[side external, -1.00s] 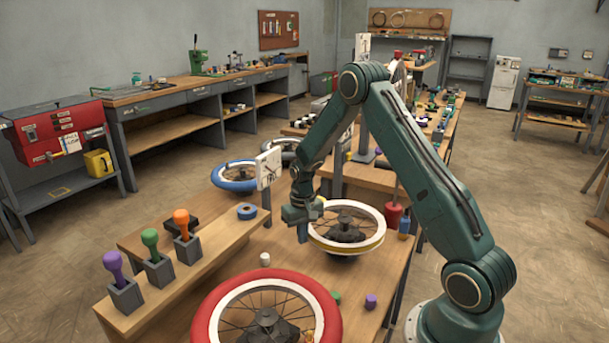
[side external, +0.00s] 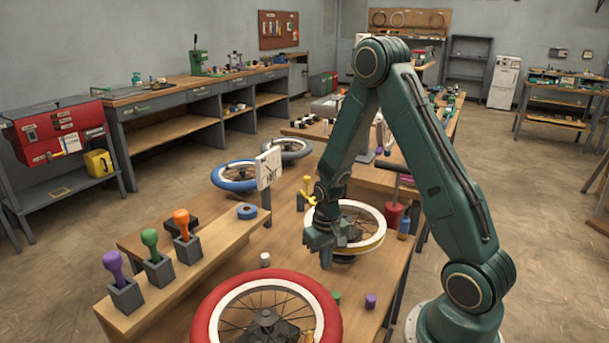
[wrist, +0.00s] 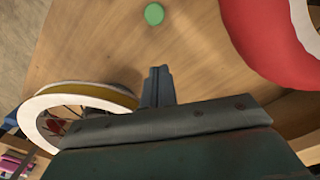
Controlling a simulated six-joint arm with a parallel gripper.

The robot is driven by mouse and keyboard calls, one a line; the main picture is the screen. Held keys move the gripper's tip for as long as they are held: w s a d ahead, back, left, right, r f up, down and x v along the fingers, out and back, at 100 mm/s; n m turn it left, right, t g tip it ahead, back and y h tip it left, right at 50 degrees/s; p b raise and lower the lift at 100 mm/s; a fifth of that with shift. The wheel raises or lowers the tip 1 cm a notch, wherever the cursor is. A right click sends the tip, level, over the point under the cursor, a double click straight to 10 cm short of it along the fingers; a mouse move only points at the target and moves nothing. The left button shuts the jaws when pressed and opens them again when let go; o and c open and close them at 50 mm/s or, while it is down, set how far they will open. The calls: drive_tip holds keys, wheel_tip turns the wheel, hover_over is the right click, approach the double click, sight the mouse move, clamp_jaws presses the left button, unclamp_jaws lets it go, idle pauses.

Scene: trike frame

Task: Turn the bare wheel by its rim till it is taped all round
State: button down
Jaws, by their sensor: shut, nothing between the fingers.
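The bare wheel lies flat on the bench in the side external view, with a white rim (side external: 380,220) and a yellow band (side external: 368,247) along its near outer side. My arm hides part of its left side. In the wrist view its white rim (wrist: 45,103) and yellow outer side (wrist: 110,92) show at the left. My gripper (side external: 326,258) points down at the wheel's near left edge. In the wrist view the shut, empty fingers (wrist: 157,80) are just right of the rim; a small gap seems to show, but contact is hard to tell.
A red-tyred wheel (side external: 210,302) lies in front. A green cap (side external: 336,298), purple cap (side external: 370,301) and white cap (side external: 265,259) stand on the bench. A red container (side external: 393,214) stands behind right.

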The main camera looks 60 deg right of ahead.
drive_tip(key=w+a, duration=0.2)
drive_tip(key=a, duration=0.1)
drive_tip(key=shift+w+a, duration=0.1)
drive_tip(key=shift+a, duration=0.1)
idle(0.4)
drive_tip(key=w+d, duration=0.6)
drive_tip(key=w, duration=0.4)
drive_tip(key=shift+d, duration=0.2)
drive_tip(key=shift+s+d, duration=0.5)
drive_tip(key=shift+d, duration=0.35)
drive_tip(key=shift+s+d, duration=0.45)
drive_tip(key=shift+d, duration=0.4)
idle(0.8)
drive_tip(key=s+a, duration=0.6)
drive_tip(key=s, duration=0.4)
drive_tip(key=shift+s, duration=0.2)
